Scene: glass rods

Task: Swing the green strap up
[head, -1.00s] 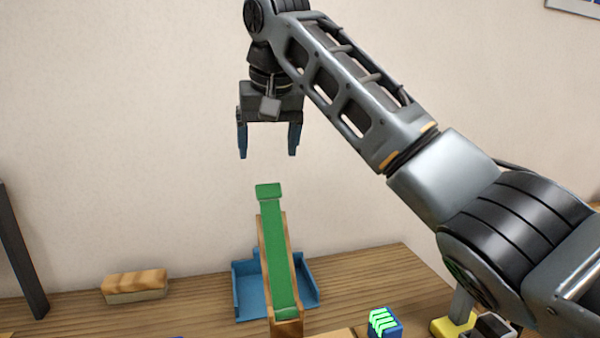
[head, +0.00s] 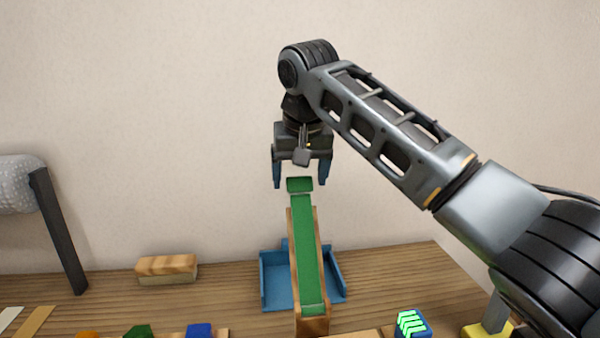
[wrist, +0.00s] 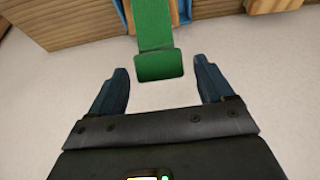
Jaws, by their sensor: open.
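The green strap (head: 309,250) lies along a sloping wooden ramp (head: 322,249) that rises from a blue tray (head: 278,288). Its free end carries a wider green tab (head: 299,185), which stands above the ramp's top. My gripper (head: 300,184) is open and empty, pointing down around the level of the tab. In the wrist view the green tab (wrist: 159,66) sits between the two blue fingertips (wrist: 160,74), a little ahead of centre. I see clear gaps on both sides, and no finger touches it. The strap's lower end is at the ramp's foot.
A wooden block (head: 167,268) lies on the table left of the tray. A blue block with green arrows (head: 411,323) sits at the front right, by a yellow part (head: 487,331). A dark post (head: 60,230) stands at left. Coloured blocks line the front edge.

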